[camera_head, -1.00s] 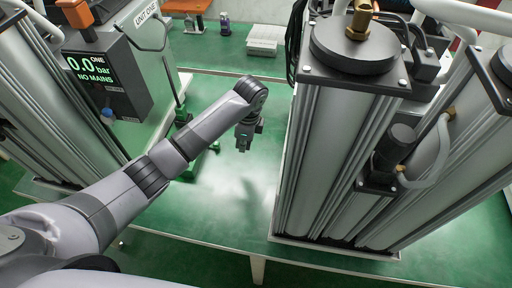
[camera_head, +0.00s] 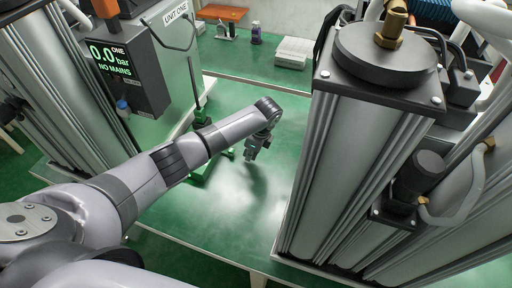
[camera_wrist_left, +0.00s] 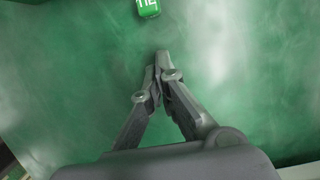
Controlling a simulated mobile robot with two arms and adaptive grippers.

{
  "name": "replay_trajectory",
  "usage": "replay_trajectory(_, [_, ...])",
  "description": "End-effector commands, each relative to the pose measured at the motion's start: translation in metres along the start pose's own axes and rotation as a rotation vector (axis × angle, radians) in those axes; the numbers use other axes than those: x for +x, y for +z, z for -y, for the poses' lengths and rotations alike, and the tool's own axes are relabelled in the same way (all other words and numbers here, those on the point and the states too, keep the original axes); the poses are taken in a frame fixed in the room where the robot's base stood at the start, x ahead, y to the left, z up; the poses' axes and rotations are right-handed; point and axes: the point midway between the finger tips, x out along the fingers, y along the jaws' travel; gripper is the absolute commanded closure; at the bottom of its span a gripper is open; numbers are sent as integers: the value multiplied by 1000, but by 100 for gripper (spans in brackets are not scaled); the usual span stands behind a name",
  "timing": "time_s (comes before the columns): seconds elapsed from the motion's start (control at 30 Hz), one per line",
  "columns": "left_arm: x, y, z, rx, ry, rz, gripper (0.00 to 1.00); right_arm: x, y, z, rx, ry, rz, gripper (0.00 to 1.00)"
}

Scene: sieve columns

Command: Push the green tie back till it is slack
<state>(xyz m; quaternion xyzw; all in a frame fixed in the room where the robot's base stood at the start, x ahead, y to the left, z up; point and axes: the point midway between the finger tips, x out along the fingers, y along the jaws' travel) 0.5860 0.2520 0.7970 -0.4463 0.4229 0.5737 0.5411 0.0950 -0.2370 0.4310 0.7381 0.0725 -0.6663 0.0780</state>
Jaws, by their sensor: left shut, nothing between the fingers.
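A green block with white lettering that seems to read "TIE" (camera_wrist_left: 148,7) sits at the top edge of the left wrist view, partly cut off. My left gripper (camera_wrist_left: 160,60) is shut and empty, its tips pointing toward the block with a gap in the picture. The tie cannot be told apart clearly there. My right gripper is out of view.
The left unit's display (camera_head: 109,55) reads 0.0 bar, NO MAINS. A tall grey column (camera_head: 345,165) with a black cap stands close on the right.

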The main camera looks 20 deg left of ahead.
Motion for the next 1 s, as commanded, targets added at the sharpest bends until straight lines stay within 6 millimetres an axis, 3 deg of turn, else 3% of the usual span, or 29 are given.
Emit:
replay_trajectory(0.03, [-2, 10, 0, -3, 0, 2, 100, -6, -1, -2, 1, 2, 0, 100])
replay_trajectory(0.2, [3, 23, 0, -1, -1, 1, 100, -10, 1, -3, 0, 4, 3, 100])
replay_trajectory(0.63, [5, 27, 0, -1, 0, 0, 100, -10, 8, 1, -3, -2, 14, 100])
replay_trajectory(0.9, [11, 58, 0, -3, 1, 1, 100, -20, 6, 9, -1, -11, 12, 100])
replay_trajectory(1.0, [12, 59, 0, -1, -1, 1, 100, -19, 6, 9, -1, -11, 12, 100])
